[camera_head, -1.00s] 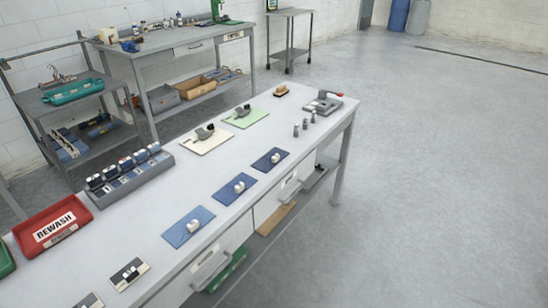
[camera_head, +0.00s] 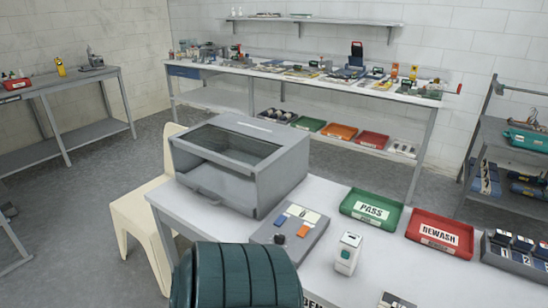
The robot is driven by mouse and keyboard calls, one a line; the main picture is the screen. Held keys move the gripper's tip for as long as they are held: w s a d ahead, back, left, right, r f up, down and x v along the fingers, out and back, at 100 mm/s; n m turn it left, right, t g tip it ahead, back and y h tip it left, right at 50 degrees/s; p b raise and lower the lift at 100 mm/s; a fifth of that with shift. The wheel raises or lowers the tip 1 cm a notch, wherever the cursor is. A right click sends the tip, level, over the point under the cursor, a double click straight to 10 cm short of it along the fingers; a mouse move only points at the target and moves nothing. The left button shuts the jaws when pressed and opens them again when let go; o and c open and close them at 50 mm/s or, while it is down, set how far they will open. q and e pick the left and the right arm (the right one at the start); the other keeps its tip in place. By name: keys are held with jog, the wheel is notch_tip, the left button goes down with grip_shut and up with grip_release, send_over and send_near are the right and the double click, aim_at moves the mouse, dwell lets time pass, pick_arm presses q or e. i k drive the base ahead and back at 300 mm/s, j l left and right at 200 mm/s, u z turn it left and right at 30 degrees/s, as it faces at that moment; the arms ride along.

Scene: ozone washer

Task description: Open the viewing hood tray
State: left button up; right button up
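The viewing hood (camera_head: 278,165) is a grey box with a dark glass window in its sloping top. It stands on the left end of the white-topped bench (camera_head: 325,205). Its front faces the lower left, towards the bench's end.
A cream chair (camera_head: 140,225) stands close by the hood's front side. A control panel (camera_head: 300,222), white device (camera_head: 347,254), green PASS tray (camera_head: 372,224) and red REWASH tray (camera_head: 440,246) lie right of the hood. A teal ribbed shape (camera_head: 235,275) blocks the bottom centre.

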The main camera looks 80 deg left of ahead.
aim_at(235, 190)
jog(key=u, duration=3)
